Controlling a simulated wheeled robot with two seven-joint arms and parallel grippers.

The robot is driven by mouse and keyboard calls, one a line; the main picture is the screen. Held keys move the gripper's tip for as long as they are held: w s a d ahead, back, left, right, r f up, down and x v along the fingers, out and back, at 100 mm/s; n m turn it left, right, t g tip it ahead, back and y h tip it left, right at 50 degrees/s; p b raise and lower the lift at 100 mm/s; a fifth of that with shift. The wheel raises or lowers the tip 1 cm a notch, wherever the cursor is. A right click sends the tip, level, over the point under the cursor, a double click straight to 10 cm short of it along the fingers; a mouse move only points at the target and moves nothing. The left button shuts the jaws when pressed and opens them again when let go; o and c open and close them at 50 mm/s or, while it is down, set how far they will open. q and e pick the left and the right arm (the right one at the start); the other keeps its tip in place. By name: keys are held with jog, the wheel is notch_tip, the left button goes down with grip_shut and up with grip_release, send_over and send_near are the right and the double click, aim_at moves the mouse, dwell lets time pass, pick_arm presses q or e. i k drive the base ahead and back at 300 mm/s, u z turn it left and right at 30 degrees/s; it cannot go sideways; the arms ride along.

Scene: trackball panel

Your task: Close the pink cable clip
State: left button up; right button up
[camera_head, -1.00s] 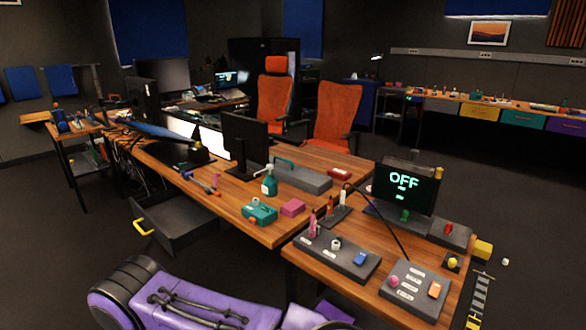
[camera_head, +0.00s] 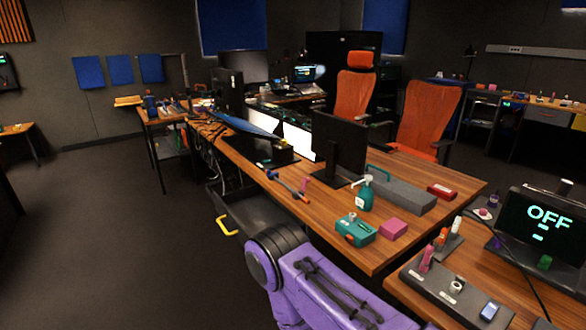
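I cannot make out for certain which thing is the pink cable clip. A small pink block (camera_head: 393,229) lies on the wooden desk (camera_head: 345,248), right of a teal box (camera_head: 356,230). A pink upright piece (camera_head: 426,259) stands on the grey panel (camera_head: 440,287) at the lower right. A small pink-purple thing (camera_head: 304,185) is by the red and blue tool on the desk. Neither of my grippers is in view; only a purple arm link of mine shows at the bottom.
An open drawer with a yellow handle (camera_head: 227,226) juts out from the desk's left side. A monitor (camera_head: 338,147) and a green pump bottle (camera_head: 364,193) stand on the desk. A screen reading OFF (camera_head: 543,222) stands at right. The floor at left is clear.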

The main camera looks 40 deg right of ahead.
aim_at(305, 179)
jog(key=i, duration=0.9)
jog(key=z, duration=1.65)
jog(key=i, duration=0.15)
jog(key=u, duration=0.1)
